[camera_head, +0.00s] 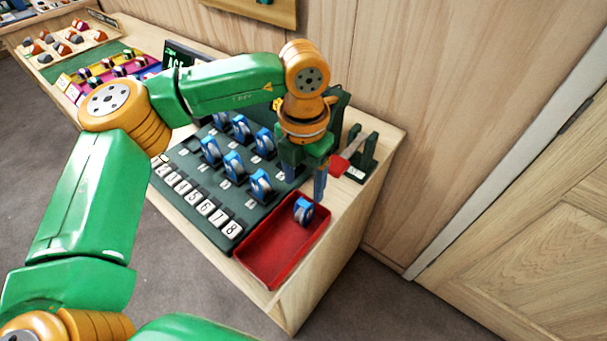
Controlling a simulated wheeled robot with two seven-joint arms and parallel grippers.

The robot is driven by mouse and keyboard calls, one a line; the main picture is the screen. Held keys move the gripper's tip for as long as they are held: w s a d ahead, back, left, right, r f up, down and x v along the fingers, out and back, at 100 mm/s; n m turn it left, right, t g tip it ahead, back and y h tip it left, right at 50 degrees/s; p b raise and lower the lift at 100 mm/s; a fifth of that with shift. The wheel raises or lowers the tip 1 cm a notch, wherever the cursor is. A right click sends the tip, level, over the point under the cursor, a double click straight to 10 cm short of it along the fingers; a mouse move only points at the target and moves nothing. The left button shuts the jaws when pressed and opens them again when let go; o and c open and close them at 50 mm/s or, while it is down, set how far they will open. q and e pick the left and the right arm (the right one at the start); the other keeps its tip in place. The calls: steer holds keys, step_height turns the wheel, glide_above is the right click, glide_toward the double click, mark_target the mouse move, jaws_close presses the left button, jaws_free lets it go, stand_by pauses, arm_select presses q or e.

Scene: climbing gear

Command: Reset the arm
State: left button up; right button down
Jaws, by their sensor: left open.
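My left arm comes in from the left, green with orange joints, and reaches over the wooden counter. Its gripper (306,176) points down, open and empty, with its blue-tipped fingers above the area between the dark board and the red tray. A blue and silver piece of gear (304,211) sits in the red tray (262,262) near its far right end, just below the gripper and apart from it as far as I can see. Several similar blue pieces (234,165) stand in rows on the dark board (222,186). My right gripper is not in view.
White number tiles (207,208) line the board's front edge. A dark green stand with a red part (340,165) is at the counter's right end. A dark sign (180,54) and more coloured gear trays stand far left. A wooden wall runs behind; grey floor is clear in front.

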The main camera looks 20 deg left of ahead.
arm_select(q)
step_height(320, 180, up, 3)
steer(key=shift+r, duration=0.2)
steer(key=shift+r, duration=0.1)
